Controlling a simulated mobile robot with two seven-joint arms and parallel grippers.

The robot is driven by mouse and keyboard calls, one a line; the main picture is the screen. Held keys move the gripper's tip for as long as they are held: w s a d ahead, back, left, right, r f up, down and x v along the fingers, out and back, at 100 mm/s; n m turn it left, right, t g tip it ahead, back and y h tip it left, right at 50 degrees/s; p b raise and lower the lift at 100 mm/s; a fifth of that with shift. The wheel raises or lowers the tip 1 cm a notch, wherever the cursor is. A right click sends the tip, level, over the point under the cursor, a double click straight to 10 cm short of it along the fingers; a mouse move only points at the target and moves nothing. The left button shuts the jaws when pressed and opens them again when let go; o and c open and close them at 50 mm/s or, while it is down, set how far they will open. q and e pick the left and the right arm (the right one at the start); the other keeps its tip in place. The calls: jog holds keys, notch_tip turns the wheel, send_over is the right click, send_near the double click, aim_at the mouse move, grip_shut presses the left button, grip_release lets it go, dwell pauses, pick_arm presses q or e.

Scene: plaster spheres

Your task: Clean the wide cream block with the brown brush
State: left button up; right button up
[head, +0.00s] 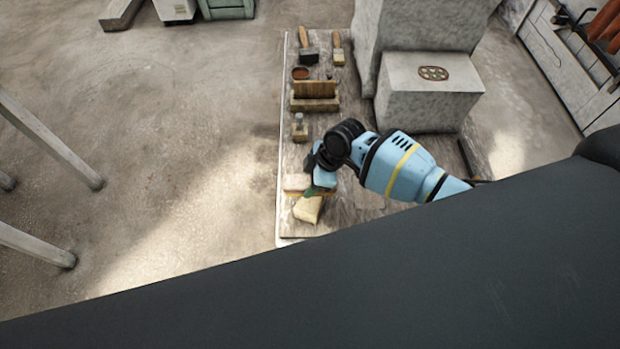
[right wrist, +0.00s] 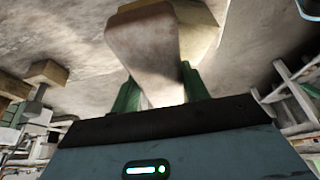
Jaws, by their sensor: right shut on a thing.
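My right gripper (head: 319,190) has green fingers and is at the near left part of the table. In the right wrist view the fingers (right wrist: 157,88) are shut on a pale brownish piece (right wrist: 145,45), which I take to be the brown brush. In the head view the brush (head: 297,182) shows as a pinkish-brown slab with a yellowish lower edge. The cream block (head: 308,209) lies on the table right beside and partly under it. In the right wrist view a tan block shows behind the brush (right wrist: 198,25). Whether brush and block touch is unclear. My left gripper is out of view.
Farther along the table (head: 286,222) are a small wooden block (head: 299,131), a wooden box (head: 315,103), a reddish bowl (head: 300,73), a mallet (head: 308,55) and another brush (head: 338,52). Large pale stone blocks (head: 425,95) stand at the right. My dark body hides the near edge.

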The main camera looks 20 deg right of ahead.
jog(key=shift+d, duration=0.1)
jog(key=shift+s+d+r, duration=0.1)
jog(key=shift+s+d, duration=0.05)
jog(key=shift+d, duration=0.3)
jog(key=shift+s+d, duration=0.15)
jog(key=shift+d, duration=0.4)
jog(key=shift+a, duration=0.1)
jog(key=shift+w+a, duration=0.15)
jog(key=shift+a, duration=0.35)
jog(key=shift+w+a, duration=0.15)
jog(key=shift+a, duration=0.35)
jog(key=shift+a, duration=0.1)
